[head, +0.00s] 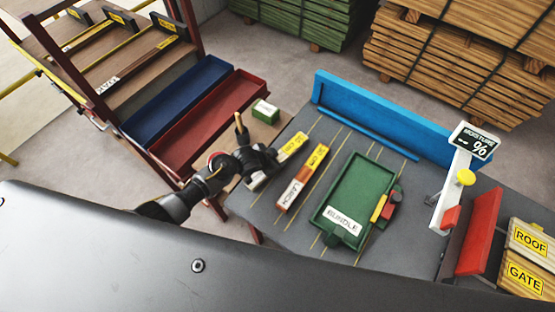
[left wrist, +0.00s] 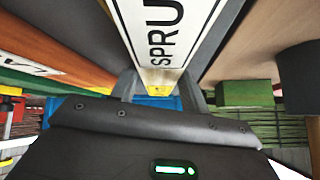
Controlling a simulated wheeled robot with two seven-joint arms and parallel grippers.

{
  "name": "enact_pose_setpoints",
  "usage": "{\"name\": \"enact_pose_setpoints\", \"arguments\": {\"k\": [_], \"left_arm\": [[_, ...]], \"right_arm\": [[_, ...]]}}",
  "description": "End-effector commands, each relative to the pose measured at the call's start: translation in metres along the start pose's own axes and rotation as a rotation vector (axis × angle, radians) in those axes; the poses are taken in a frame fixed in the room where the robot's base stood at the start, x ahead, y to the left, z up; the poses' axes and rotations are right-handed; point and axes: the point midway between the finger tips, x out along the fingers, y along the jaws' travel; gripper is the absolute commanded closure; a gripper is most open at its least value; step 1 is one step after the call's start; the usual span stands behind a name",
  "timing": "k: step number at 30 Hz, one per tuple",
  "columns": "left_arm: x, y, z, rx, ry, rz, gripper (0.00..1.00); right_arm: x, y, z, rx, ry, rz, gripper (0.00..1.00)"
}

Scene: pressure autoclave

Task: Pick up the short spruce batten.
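The short spruce batten (head: 292,146) is a pale bar with a white-and-yellow label. It lies along the left side of the grey bench in the head view. In the left wrist view, the batten (left wrist: 168,30) shows large with "SPRU" readable. My left gripper (head: 262,162) is at the batten and hides part of it. In the left wrist view, my left gripper's fingers (left wrist: 161,86) stand on either side of the batten, with no clear gap showing. I cannot tell whether they press on it, or whether it is clear of the bench. My right gripper is out of view.
The orange larch batten (head: 302,180) lies close beside the spruce batten on its right. The green bundle tray (head: 352,171), blue fence (head: 395,117) and moisture meter (head: 470,140) are farther right. Red tray (head: 215,125) and blue tray (head: 175,98) stand left.

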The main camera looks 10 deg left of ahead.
Motion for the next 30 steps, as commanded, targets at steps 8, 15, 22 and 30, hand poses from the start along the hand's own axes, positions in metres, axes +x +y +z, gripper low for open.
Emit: {"name": "enact_pose_setpoints", "arguments": {"k": [8,15,22,30], "left_arm": [[0.0,0.0,0.0,0.001,-0.001,0.0,0.83],[-0.002,0.0,-0.001,0.0,0.0,0.0,0.88],[-0.02,-0.004,-0.018,0.001,0.005,-0.001,0.99],[-0.08,0.026,-0.039,0.002,0.006,0.001,1.0]], "right_arm": [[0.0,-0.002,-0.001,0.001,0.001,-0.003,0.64],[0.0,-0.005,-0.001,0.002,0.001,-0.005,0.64],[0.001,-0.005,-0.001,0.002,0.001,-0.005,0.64],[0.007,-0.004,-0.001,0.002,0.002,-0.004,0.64]]}}
